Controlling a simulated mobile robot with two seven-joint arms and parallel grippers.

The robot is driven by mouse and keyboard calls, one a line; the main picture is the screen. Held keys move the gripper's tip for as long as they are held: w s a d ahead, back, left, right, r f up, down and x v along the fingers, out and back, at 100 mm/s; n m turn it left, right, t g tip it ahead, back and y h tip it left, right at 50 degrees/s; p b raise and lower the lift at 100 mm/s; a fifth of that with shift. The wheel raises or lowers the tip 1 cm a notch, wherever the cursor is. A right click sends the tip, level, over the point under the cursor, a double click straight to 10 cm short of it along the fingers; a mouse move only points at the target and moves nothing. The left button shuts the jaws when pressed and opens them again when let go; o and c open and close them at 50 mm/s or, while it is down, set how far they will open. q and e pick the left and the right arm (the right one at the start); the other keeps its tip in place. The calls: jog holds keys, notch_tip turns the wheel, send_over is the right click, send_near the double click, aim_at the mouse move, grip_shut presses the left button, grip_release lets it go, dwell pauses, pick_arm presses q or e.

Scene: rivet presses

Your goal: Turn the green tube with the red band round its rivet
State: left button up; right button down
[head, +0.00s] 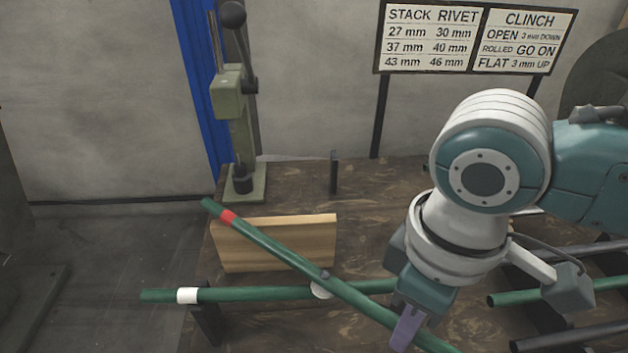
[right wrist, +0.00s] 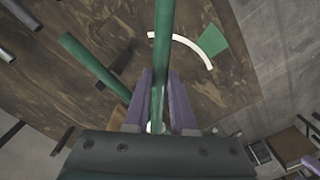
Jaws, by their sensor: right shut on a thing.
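The green tube with the red band (head: 265,236) lies slantwise across the green tube with the white band (head: 240,294). A small rivet (head: 326,274) shows where they cross, with a white patch just below it. My right gripper (head: 405,328) is shut on the red-banded tube near its lower right end. In the right wrist view a green tube (right wrist: 163,45) runs between the purple fingers (right wrist: 161,85), and another green tube (right wrist: 92,64) lies to its left at an angle.
A wooden block (head: 285,245) stands behind the crossing. A green press (head: 240,140) stands at the table's back left and a dark upright post (head: 334,172) to its right. More tubes (head: 545,296) lie at right. In the wrist view, a white arc (right wrist: 195,45) and green wedge (right wrist: 212,40) mark the table.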

jog(key=shift+s+a+r, duration=0.15)
jog(key=shift+a+r, duration=0.05)
jog(key=shift+f+m, duration=0.15)
jog(key=shift+m, duration=0.15)
jog(key=c, duration=0.7)
grip_release()
jog(key=shift+o, duration=0.2)
notch_tip(320, 180, up, 10)
jog(key=p, duration=0.1)
jog(key=shift+p, duration=0.4)
jog(key=shift+f, duration=0.1)
